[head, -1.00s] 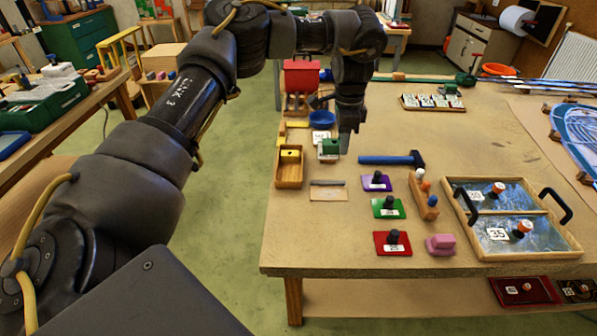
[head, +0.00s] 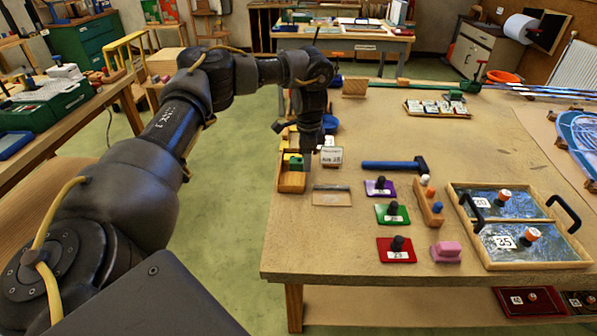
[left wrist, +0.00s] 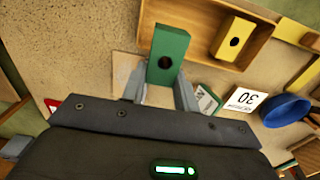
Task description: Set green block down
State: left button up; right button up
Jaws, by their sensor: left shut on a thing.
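The green block (left wrist: 168,53) has a dark round hole in its face. It also shows in the head view (head: 295,162), partly hidden behind my gripper. My left gripper (head: 306,150) is shut on it; in the left wrist view both fingers (left wrist: 160,90) are at its sides. The block is over one end of the shallow wooden tray (head: 291,184); I cannot tell whether it touches the tray floor. A yellow block (left wrist: 235,40) with a similar hole lies in the tray, beside the green block. My right gripper is out of view.
A white card (head: 330,157) and a blue bowl (left wrist: 285,110) are close to the tray. A blue hammer (head: 393,166), purple, green and red plates with knobs, and a pink block (head: 446,252) lie to the right. The front left tabletop is bare.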

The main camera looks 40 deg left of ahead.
aim_at(301, 158)
pick_arm(q)
jog(key=shift+s+a+f, duration=0.25)
jog(key=shift+a+f, duration=0.75)
jog(key=shift+f, duration=0.3)
jog(key=shift+o, duration=0.2)
jog(key=f, duration=0.3)
jog(key=shift+s+a+f, duration=0.1)
jog(key=shift+s+a, duration=0.05)
jog(key=shift+a, duration=0.15)
jog(key=shift+f, duration=0.35)
jog(key=shift+c, duration=0.2)
jog(key=o, duration=1.1)
jog(key=shift+f, duration=0.1)
jog(key=shift+c, duration=0.2)
notch_tip(301, 158, up, 12)
jog(key=shift+r+p, duration=0.2)
jog(key=shift+p, duration=0.3)
